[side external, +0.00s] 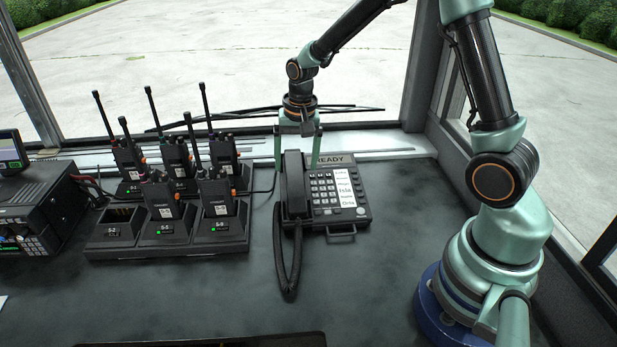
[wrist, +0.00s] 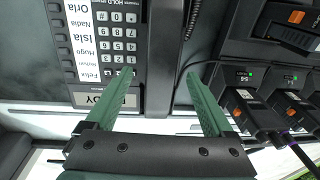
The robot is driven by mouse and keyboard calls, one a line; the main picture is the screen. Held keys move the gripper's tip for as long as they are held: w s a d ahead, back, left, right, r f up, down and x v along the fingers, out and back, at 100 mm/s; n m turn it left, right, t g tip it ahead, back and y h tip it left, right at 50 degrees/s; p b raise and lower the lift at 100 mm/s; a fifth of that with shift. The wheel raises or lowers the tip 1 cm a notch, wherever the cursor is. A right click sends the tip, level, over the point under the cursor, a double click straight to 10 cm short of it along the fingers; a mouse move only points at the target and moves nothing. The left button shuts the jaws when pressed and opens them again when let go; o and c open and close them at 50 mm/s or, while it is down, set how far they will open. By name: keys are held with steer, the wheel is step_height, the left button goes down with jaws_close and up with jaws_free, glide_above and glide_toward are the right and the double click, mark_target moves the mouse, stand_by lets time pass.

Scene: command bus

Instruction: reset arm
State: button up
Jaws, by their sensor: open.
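My gripper (side external: 298,160) is open, pointing down over the back of the desk phone (side external: 343,216). Its two green fingers stand on either side of the phone's black handset (side external: 295,185), near its far end. The wrist view also shows my gripper (wrist: 160,73) with the handset (wrist: 164,60) between the fingers. Gaps show on both sides of the handset there, and the jaws are not closed on it. The handset lies lengthwise on the left side of the phone. Whether a finger touches the phone is hard to tell.
Several handheld radios with upright antennas stand in a charger rack (side external: 168,250) left of the phone; one front slot is empty. A coiled cord (side external: 287,265) hangs in front of the handset. A radio set (side external: 40,215) is at far left.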

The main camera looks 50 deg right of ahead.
steer(key=s+a+r+n+t, duration=0.1)
steer(key=s+r+n, duration=0.15)
steer(key=r, duration=0.45)
steer(key=s+a+r+n+t, duration=0.1)
steer(key=s+r, duration=0.2)
steer(key=r, duration=0.4)
steer(key=s+a+r+n+t, duration=0.2)
steer(key=s+n, duration=0.3)
steer(key=s, duration=0.4)
steer(key=shift+a, duration=0.35)
steer(key=shift+n, duration=0.25)
